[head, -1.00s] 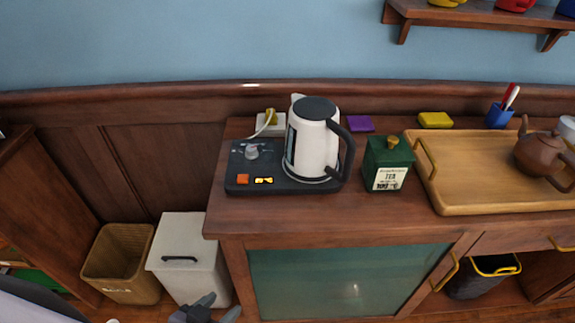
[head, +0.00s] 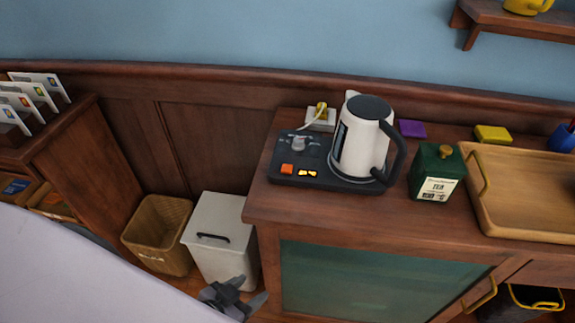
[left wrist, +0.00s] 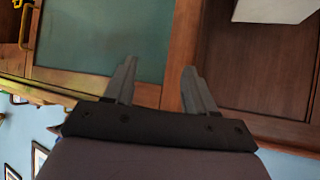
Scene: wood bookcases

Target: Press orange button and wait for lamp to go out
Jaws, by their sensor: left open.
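The orange button (head: 287,169) is on the front left of the black kettle base (head: 315,180), on top of the wooden cabinet. Beside it a small display, probably the lamp (head: 307,173), glows yellow. A white kettle (head: 362,138) with a black lid and handle stands on the base's right part. A grey knob (head: 298,143) sits behind the button. My left gripper (head: 236,290) is low in front of the cabinet, below and left of the button, touching nothing that I can see. In the left wrist view its fingers (left wrist: 156,85) are apart and empty. My right gripper does not show.
A green tea tin (head: 437,178) and a wooden tray (head: 510,200) stand right of the kettle. A white bin (head: 222,240) and a wicker basket (head: 158,235) stand on the floor left of the cabinet (head: 330,218). A socket with a plug (head: 321,117) is behind the base.

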